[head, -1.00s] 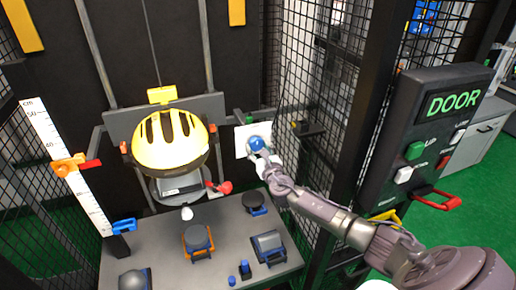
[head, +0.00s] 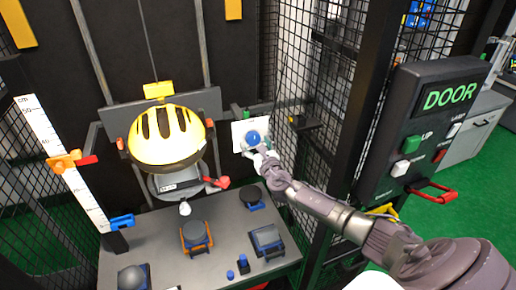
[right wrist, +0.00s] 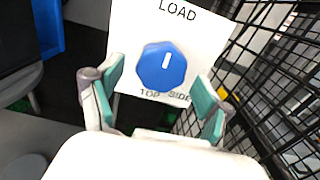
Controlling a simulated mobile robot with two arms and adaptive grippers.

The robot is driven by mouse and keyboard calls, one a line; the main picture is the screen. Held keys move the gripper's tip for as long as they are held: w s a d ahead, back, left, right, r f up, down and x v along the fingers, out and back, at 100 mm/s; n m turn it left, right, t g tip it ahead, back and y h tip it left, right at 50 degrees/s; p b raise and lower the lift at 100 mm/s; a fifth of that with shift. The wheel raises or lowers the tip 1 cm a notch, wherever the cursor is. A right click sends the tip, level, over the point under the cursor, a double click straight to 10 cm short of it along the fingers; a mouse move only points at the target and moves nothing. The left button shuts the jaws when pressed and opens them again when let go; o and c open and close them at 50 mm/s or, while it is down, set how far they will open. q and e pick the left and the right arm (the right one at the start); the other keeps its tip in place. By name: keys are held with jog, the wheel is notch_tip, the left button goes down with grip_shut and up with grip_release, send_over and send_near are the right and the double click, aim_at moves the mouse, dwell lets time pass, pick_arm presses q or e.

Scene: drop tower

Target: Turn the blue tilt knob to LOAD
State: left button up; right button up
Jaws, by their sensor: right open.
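The blue tilt knob (head: 253,137) sits on a white plate (head: 240,128) to the right of the yellow helmet. In the right wrist view the knob (right wrist: 162,67) shows in full, and its white mark points up toward the word LOAD on the plate (right wrist: 205,40). The words TOP and SIDE are below the knob. My right gripper (head: 266,158) is just below the knob in the head view. In the right wrist view the gripper (right wrist: 155,97) is open, its green-padded fingers spread either side and apart from the knob. My left gripper is not in view.
The yellow helmet (head: 165,136) hangs left of the knob. A grey table (head: 215,235) below carries several fixtures. A black mesh panel (head: 310,115) stands right of the knob. The DOOR control box (head: 425,140) is at the right, beside my arm.

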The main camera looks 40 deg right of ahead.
jog(key=v, duration=1.2)
jog(key=s+d+f+m+g, duration=0.1)
jog(key=s+f+m+g, duration=0.25)
jog(key=f, duration=0.65)
jog(key=s+d+f+m+g, duration=0.25)
jog(key=f+m, duration=0.25)
jog(key=f, duration=0.6)
jog(key=s+a+f+m+g, duration=0.35)
jog(key=s+f+m, duration=0.35)
jog(key=s+f, duration=0.55)
jog(key=s+a+f+m+g+y, duration=0.1)
jog(key=s+a+f+m+g, duration=0.1)
jog(key=s+a+f+m, duration=0.3)
jog(key=s+a+f+m+g+y, duration=0.1)
jog(key=s+a+f+m, duration=0.4)
jog(key=s, duration=0.9)
jog(key=s+a+f+m+g+y, duration=0.2)
jog(key=s+a+f+m+g, duration=0.2)
jog(key=s+f, duration=0.4)
jog(key=shift+s+a+f+m, duration=0.3)
jog(key=shift+s+a+m, duration=0.45)
jog(key=shift+s+a, duration=0.4)
jog(key=shift+d, duration=0.1)
